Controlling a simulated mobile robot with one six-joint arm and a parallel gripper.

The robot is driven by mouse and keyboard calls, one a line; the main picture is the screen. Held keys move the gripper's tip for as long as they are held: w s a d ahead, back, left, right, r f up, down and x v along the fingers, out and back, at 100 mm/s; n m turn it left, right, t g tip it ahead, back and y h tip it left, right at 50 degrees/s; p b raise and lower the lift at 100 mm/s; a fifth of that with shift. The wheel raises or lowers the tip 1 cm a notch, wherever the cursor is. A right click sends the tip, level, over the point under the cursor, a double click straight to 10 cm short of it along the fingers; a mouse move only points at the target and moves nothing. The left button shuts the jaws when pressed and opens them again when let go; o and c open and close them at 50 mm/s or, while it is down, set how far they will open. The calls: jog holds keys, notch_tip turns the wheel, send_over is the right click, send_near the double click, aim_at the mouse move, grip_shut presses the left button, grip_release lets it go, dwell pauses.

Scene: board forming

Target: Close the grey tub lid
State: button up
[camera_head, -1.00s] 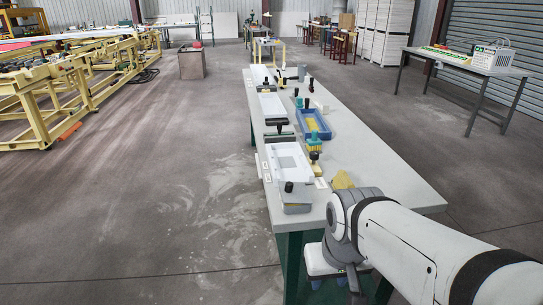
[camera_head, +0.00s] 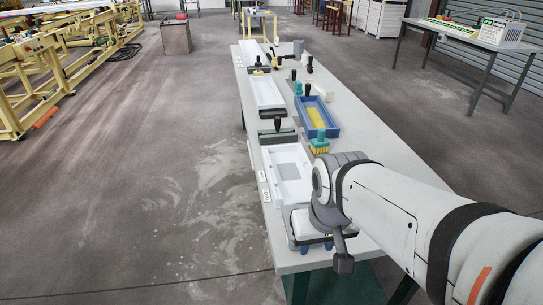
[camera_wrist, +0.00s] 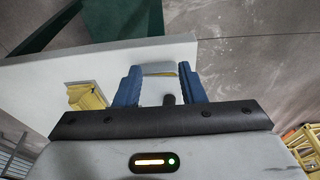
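In the wrist view, a pale grey piece (camera_wrist: 158,70) with a thin yellow line lies between my gripper's fingers, and a dark knob (camera_wrist: 169,99) stands near it. It appears to be the grey tub with its lid, but I cannot tell how far the lid is open. My gripper (camera_wrist: 160,86) is open, its two blue fingers apart on either side of the piece. I cannot tell whether they touch it. In the head view my gripper (camera_head: 310,245) is at the near end of the bench, and my wrist hides most of the tub.
The bench (camera_head: 375,150) holds a white tray (camera_head: 287,172) just beyond my gripper, a blue tray (camera_head: 318,118) and a teal-topped brush (camera_head: 319,142). A yellow block (camera_wrist: 87,97) lies beside my gripper in the wrist view. The bench's right side is mostly clear.

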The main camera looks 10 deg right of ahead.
jog(key=shift+o, duration=0.7)
jog(key=shift+a, duration=0.15)
jog(key=shift+o, duration=0.3)
jog(key=shift+w+r+m, duration=0.25)
jog(key=shift+w+m, duration=0.05)
jog(key=w+m+p, duration=0.1)
jog(key=w+m, duration=0.3)
jog(key=w+r+m+g+p, duration=0.1)
jog(key=w+m, duration=0.3)
jog(key=m, duration=0.1)
jog(key=w+r+m+p, duration=0.1)
jog(key=w+m, duration=0.3)
jog(key=shift+w+a+r+m+g, duration=0.2)
jog(key=shift+m+g, duration=0.1)
jog(key=shift+g, duration=0.1)
jog(key=shift+w+f+m, duration=0.15)
jog(key=shift+f+m, duration=0.05)
jog(key=shift+m, duration=0.1)
jog(key=shift+f, duration=0.4)
notch_tip(320, 180, down, 7)
jog(key=shift+w+r, duration=0.15)
jog(key=shift+c, duration=0.4)
